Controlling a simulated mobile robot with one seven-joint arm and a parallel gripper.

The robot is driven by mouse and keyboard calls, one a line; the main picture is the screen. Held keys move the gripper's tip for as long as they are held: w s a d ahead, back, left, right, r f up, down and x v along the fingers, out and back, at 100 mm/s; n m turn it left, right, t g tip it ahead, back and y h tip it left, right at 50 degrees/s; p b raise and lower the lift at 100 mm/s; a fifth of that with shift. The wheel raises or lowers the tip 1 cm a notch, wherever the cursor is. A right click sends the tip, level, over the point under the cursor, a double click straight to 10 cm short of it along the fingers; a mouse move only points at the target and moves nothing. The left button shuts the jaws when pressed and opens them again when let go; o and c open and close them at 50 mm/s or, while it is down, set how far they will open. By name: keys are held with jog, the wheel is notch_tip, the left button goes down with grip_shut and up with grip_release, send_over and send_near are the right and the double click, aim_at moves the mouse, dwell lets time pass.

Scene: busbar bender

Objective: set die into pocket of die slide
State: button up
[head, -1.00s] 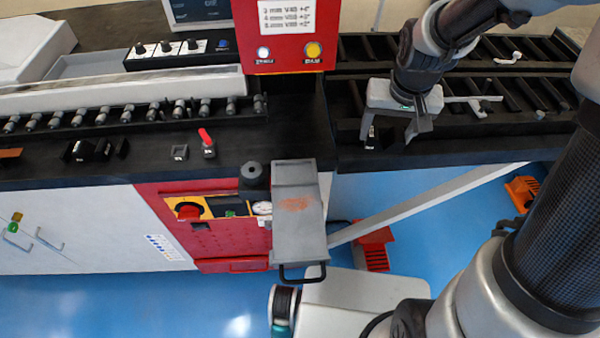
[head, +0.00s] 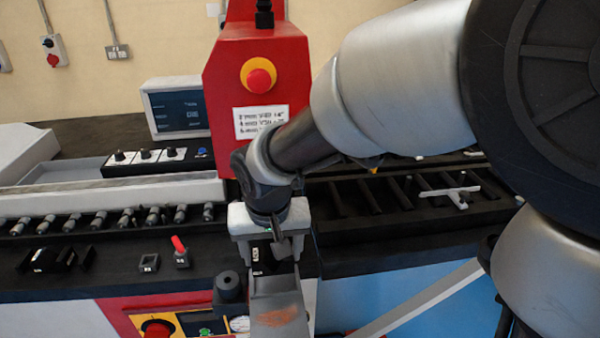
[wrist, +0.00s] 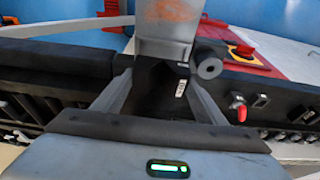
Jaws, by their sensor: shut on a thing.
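The die is a black block with a small white label (wrist: 168,88). It sits between the fingers of my gripper (wrist: 160,80), which is shut on it. In the head view the die (head: 259,262) and my gripper (head: 268,258) are at the bench's front edge, at the back end of the die slide. The die slide (head: 281,312) is a grey plate with an orange-brown stain; it also shows in the wrist view (wrist: 165,42), directly beyond the die. The pocket is hidden behind my gripper and the die. I cannot tell whether the die touches the slide.
A red control box (head: 255,90) stands close behind my gripper. A black cylinder (head: 228,287) is just left of the slide. A red-handled switch (head: 180,252) and a small square block (head: 149,263) lie further left. A rack of dark bars (head: 400,195) is on the right.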

aim_at(274, 266)
jog(key=shift+f, duration=2.6)
jog(key=shift+b, duration=0.3)
jog(key=shift+w+f, duration=0.1)
jog(key=shift+f, duration=0.05)
jog(key=o, duration=2)
jog(key=shift+r, duration=0.55)
jog(key=a+p+v, duration=0.1)
jog(key=v, duration=1)
jog(key=s+d+r+m+t, duration=0.1)
jog(key=s+d+r, duration=0.1)
jog(key=d, duration=0.6)
jog(key=s+d+r+m, duration=0.1)
jog(key=s+d, duration=0.3)
jog(key=d, duration=0.4)
jog(key=s+d+r+t, duration=0.1)
jog(key=s+d+r, duration=0.2)
jog(key=d, duration=0.5)
jog(key=shift+r+m+t+h, duration=0.3)
jog(key=shift+r+m, duration=0.1)
